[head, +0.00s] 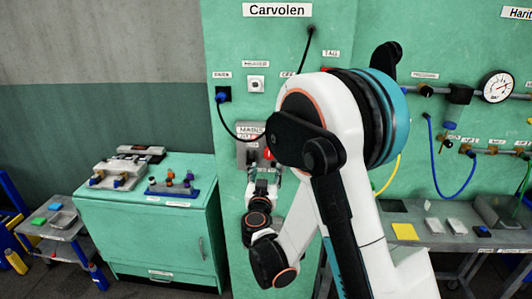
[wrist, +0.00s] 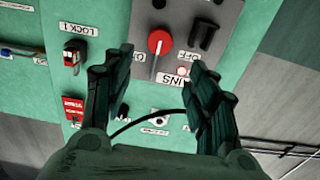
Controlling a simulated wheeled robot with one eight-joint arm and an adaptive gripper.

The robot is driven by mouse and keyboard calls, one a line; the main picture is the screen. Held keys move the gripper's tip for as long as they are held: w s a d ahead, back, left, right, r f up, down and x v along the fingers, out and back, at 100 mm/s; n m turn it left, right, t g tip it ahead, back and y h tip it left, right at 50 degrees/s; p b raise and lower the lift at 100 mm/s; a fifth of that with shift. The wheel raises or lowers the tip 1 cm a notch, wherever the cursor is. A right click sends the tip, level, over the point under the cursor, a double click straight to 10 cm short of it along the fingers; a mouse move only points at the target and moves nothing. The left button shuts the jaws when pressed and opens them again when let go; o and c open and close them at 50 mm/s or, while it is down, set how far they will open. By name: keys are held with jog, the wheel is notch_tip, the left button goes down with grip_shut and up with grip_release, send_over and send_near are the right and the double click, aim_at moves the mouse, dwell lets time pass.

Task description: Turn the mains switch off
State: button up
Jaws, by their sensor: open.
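The mains switch is a red round knob (wrist: 160,42) with a white pointer line, on a grey plate (wrist: 190,12). In the wrist view the line points down, leaning slightly left, with an OFF label to its right and a partly hidden label to its left. A MAINS label (wrist: 176,88) and a small lit red lamp sit below it. My gripper (wrist: 154,72) is open, its fingers apart on either side below the knob, not visibly touching it. In the head view the plate (head: 243,152) shows beside my arm, with my gripper (head: 264,172) in front of its lower part.
A black switch (wrist: 204,35) stands right of the knob. A black cable (head: 229,130) hangs from a blue plug. A green cabinet (head: 150,235) stands left of the panel.

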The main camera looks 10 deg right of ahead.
aim_at(269, 155)
jog(key=x, duration=1.2)
jog(key=shift+w+d, duration=0.1)
jog(key=shift+w, duration=0.1)
jog(key=shift+f, duration=0.1)
grip_shut()
